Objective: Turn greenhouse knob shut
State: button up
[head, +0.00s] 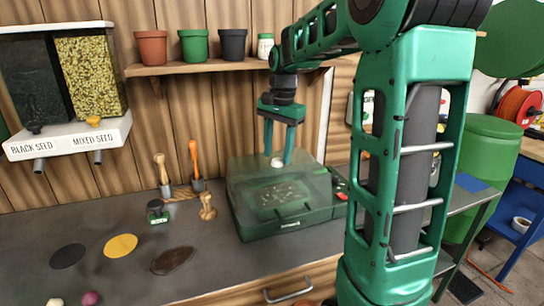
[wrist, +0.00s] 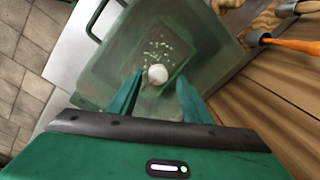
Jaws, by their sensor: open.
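The greenhouse (head: 285,222) is a green tray with a clear, tinted lid, standing on the dark bench. Its round white knob (head: 278,162) sits on top of the lid. The knob also shows in the wrist view (wrist: 158,74). My gripper (head: 278,155) points down over the lid, open, with one green finger on each side of the knob. In the wrist view the fingertips (wrist: 156,84) stand apart, with the knob between and just beyond them. I cannot tell whether either finger touches it. Pale specks show through the lid around the knob.
Hand tools (head: 193,165) and a wooden stamp (head: 207,207) stand left of the greenhouse. A shelf (head: 220,66) with pots runs above. Seed dispensers (head: 70,138) hang at left. Coloured discs (head: 120,246) lie on the bench at front left. The wall is close behind.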

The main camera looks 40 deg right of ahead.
jog(key=shift+f, duration=0.6)
